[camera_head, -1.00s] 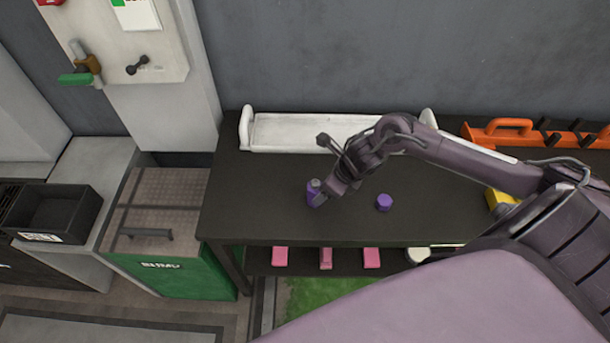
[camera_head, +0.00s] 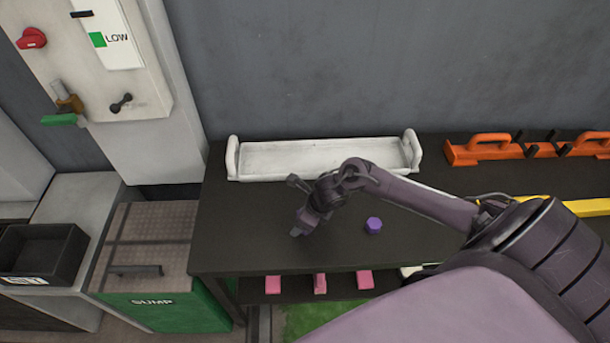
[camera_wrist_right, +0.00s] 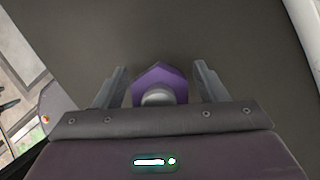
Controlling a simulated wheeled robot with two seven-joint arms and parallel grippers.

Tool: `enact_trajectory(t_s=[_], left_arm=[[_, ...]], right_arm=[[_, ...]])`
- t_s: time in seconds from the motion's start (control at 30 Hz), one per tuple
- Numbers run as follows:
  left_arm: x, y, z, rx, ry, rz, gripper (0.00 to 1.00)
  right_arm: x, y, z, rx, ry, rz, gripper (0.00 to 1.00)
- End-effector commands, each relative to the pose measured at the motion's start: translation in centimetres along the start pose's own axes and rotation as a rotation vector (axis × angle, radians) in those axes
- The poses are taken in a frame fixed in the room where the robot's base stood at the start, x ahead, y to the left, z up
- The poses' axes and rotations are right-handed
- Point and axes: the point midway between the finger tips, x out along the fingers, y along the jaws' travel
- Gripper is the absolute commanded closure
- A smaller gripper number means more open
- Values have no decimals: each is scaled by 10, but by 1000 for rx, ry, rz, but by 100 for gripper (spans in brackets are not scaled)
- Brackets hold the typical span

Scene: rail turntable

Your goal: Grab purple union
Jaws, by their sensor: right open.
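A purple six-sided fitting (camera_wrist_right: 160,82) with a pale round end shows between the fingers of my right gripper (camera_wrist_right: 160,72) in the right wrist view. The fingers are apart, one on each side, with no clear grip on it. In the head view my right gripper (camera_head: 302,226) points down low over the dark table and hides this fitting. A second purple six-sided piece (camera_head: 373,226) stands on the table to the right of the gripper. I cannot tell for sure which piece is the union. My left gripper is out of view.
A white tray (camera_head: 238,172) with raised end handles lies at the back of the dark table (camera_head: 240,235). An orange rack (camera_head: 483,149) and a yellow bar (camera_head: 590,207) are at right. Several pink blocks (camera_head: 320,284) lie on the lower shelf.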

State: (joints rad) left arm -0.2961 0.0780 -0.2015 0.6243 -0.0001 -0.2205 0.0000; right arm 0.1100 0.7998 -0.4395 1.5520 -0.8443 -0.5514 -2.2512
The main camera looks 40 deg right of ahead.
Motion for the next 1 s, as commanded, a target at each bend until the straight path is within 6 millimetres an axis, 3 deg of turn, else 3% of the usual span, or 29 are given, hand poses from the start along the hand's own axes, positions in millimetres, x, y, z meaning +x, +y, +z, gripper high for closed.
enact_trajectory(t_s=[0.07, 0.5, 0.83, 1.0], left_arm=[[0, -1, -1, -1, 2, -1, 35], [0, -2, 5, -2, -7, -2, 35], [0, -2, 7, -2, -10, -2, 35], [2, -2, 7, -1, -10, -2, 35]], right_arm=[[0, 0, 0, 0, 0, 0, 36], [0, 0, 0, 0, 0, -1, 93], [-4, -1, 3, -1, -3, -2, 94], [-19, -2, 10, -2, -5, -3, 94]])
